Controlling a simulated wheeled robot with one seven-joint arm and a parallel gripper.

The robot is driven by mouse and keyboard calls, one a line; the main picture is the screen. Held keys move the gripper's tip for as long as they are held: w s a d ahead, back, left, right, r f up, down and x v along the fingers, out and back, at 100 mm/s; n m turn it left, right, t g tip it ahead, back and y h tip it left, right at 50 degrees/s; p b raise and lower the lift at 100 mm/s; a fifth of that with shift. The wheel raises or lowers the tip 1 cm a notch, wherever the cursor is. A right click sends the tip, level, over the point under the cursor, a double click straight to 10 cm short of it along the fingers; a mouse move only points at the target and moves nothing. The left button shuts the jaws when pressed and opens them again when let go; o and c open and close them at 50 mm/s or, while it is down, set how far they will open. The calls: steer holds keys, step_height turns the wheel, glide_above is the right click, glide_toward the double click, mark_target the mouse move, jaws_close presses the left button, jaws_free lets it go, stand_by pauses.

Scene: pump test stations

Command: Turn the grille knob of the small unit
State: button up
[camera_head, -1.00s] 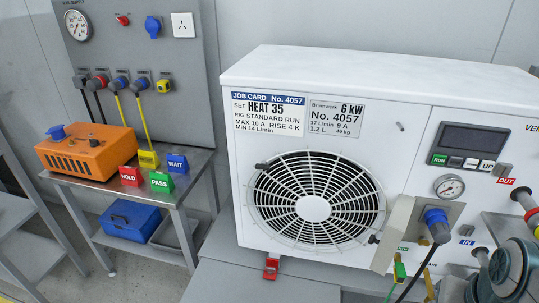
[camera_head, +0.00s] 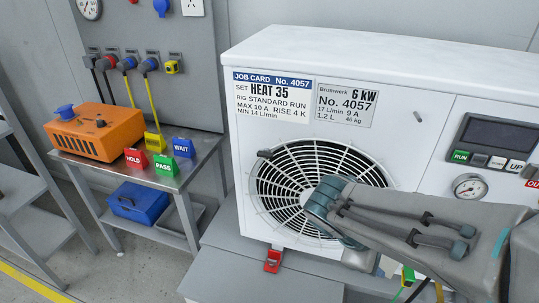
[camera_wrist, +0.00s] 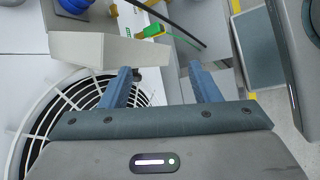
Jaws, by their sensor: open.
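The white unit (camera_head: 290,62) with a 6 kW plate has a round fan grille (camera_head: 285,165) on its front. One dark grille knob (camera_head: 265,153) sits at the grille's upper left edge. My arm covers the grille's lower right in the head view. In the wrist view, my gripper (camera_wrist: 160,72) is open and empty, its two blue fingers apart. Another small dark grille knob (camera_wrist: 138,74) shows beside the left finger's tip, near the grille's rim (camera_wrist: 62,88). I cannot tell if the finger touches it.
A beige plate (camera_wrist: 95,47) lies just ahead of the left finger, with a blue plug (camera_wrist: 75,5) behind it. A green-tagged cable (camera_wrist: 153,31) and a black cable run close by. An orange box (camera_head: 98,130) stands on the side table at left.

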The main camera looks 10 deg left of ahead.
steer(key=w+a+r+n+t+h, duration=0.1)
steer(key=w+a+n+t, duration=0.25)
steer(key=a+n, duration=0.25)
steer(key=n+t+y+b, duration=0.3)
steer(key=n+t+y, duration=0.3)
steer(key=n+t, duration=0.7)
glide_toward(264, 156)
steer(key=w, duration=0.2)
steer(key=w+r+n+g, duration=0.1)
steer(key=w, duration=0.2)
steer(key=w+n+g+p, duration=0.1)
steer(key=w, duration=0.2)
steer(key=shift+w+d+r, duration=0.15)
steer(key=shift+d+r, duration=0.15)
steer(key=shift+r, duration=0.05)
steer(key=c, duration=1)
